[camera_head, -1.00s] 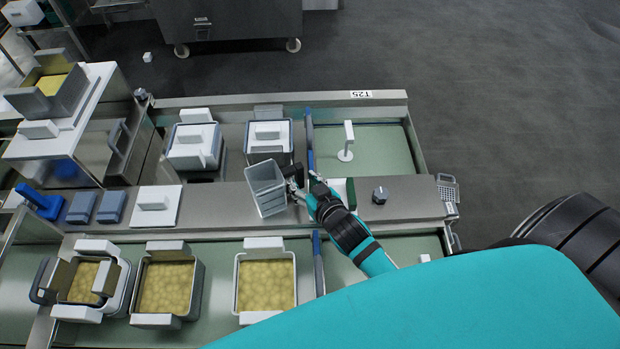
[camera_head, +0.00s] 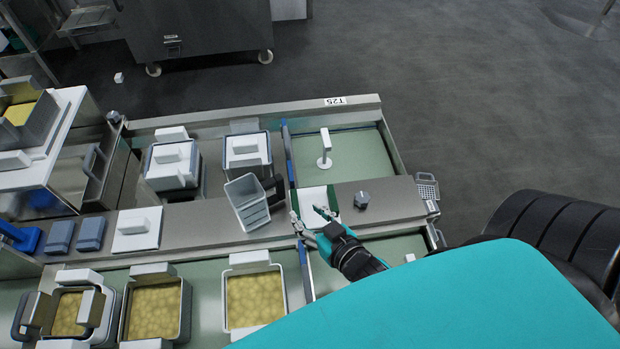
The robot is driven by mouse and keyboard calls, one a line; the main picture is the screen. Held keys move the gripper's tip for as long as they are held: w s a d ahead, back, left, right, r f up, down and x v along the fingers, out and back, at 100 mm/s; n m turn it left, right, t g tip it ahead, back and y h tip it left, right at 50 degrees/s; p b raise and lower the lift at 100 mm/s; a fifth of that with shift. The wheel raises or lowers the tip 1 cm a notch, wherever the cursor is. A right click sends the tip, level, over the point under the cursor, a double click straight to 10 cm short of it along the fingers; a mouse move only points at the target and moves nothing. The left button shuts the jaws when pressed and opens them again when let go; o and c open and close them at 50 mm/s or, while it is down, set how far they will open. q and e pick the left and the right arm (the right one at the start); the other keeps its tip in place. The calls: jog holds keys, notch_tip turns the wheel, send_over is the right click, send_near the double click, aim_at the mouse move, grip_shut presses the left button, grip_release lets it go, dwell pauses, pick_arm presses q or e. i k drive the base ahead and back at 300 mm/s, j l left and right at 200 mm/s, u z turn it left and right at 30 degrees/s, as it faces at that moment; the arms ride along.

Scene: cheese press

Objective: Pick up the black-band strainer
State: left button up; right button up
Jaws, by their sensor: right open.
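An open grey slatted box (camera_head: 247,204) stands tilted on the steel middle ledge, with a black piece (camera_head: 273,187) at its right side; it looks like the black-band strainer, but I cannot be sure. My right gripper (camera_head: 307,221) is open and empty, to the right of and slightly below the box, apart from it. It is over the ledge near the front edge of a white board with green sides (camera_head: 317,200). My left gripper is not in view.
Lidded moulds (camera_head: 247,150) stand behind the box. Cheese-filled moulds (camera_head: 255,298) stand in the front channel. A dark knob (camera_head: 361,200) sits right of the white board, and a white tap-like post (camera_head: 324,148) stands in the back channel. The ledge right of the knob is clear.

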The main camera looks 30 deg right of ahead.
aim_at(70, 312)
jog(key=u, duration=1.2)
jog(key=k, duration=0.1)
